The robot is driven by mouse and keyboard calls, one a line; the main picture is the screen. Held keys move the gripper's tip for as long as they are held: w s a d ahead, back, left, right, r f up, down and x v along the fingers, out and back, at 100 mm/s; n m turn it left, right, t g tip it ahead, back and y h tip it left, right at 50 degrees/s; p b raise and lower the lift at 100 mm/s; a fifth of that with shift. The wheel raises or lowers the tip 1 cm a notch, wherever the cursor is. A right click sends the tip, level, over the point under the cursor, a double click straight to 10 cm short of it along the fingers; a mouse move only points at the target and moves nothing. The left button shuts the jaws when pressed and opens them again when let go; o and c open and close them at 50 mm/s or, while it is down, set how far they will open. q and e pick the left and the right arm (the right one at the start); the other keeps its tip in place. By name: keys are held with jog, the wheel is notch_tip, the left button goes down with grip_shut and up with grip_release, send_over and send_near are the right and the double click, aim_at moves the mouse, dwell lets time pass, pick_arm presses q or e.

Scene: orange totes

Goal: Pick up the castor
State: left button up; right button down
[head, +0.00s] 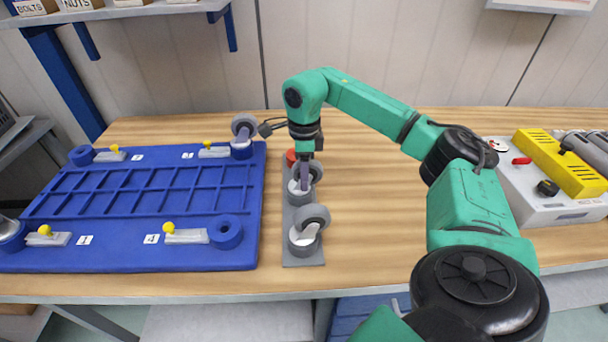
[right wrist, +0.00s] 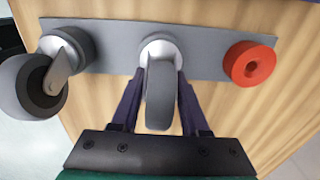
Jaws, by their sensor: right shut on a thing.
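My right gripper (head: 304,178) points down over a grey strip (head: 303,262) on the wooden table. It is shut on the middle castor (head: 300,194), which has a grey wheel and pale mount and stands upright on the strip. In the right wrist view the fingers (right wrist: 159,98) lie on both sides of this castor's wheel (right wrist: 160,95). Another castor (head: 310,222) stands at the strip's near end; it also shows in the right wrist view (right wrist: 50,75). A red ring (right wrist: 250,65) sits at the far end, mostly hidden in the head view. My left gripper is not seen.
A blue fixture (head: 130,258) with toggle clamps and corner cups lies at left; a castor (head: 242,132) stands in its far right cup, and the near right cup (head: 225,232) is empty. A control box (head: 560,212) stands at right. Bare table lies right of the strip.

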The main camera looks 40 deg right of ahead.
notch_tip(320, 180, up, 9)
jog(key=shift+w+f, duration=0.1)
jog(key=shift+f, duration=0.1)
notch_tip(320, 180, up, 12)
jog(key=p, duration=0.7)
jog(key=shift+f, duration=0.25)
